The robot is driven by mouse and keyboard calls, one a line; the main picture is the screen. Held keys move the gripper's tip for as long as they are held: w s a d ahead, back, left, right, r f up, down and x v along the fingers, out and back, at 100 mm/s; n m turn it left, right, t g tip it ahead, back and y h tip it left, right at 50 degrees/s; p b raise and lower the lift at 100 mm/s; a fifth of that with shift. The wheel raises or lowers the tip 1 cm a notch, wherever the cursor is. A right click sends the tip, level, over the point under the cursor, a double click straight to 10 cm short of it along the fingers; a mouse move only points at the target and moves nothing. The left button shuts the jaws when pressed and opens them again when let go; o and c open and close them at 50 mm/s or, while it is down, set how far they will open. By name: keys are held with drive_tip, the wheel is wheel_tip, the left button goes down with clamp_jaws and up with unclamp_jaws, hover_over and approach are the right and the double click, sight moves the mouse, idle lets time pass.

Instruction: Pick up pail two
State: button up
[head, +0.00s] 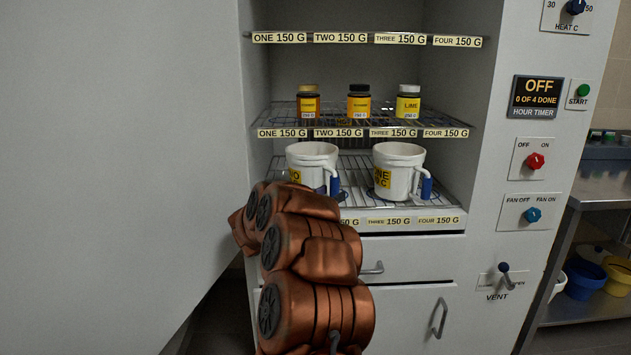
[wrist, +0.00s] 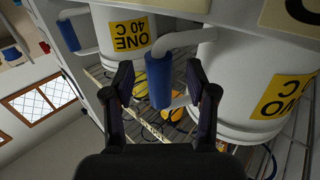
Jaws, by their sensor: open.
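Pail two (head: 312,153) is a white pail with a yellow label and a blue-gripped side handle, upright at the left of the lower wire shelf. My arm hides part of it. In the wrist view, turned over, pail two (wrist: 235,75) fills the right side. My gripper (wrist: 160,85) is open, with its two dark fingers on either side of pail two's blue handle grip (wrist: 159,78). I cannot tell whether they touch it. In the head view my gripper is hidden behind my copper arm.
Pail one (head: 394,170) stands close to the right on the same shelf; it also shows in the wrist view (wrist: 112,30). Three labelled jars (head: 359,101) stand on the wire shelf above (head: 432,121). The open door (head: 125,130) is at left, the control panel at right.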

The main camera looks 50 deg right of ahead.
drive_tip(key=d, duration=0.2)
drive_tip(key=shift+s+d, duration=0.15)
drive_tip(key=shift+d, duration=0.15)
clamp_jaws()
idle(0.3)
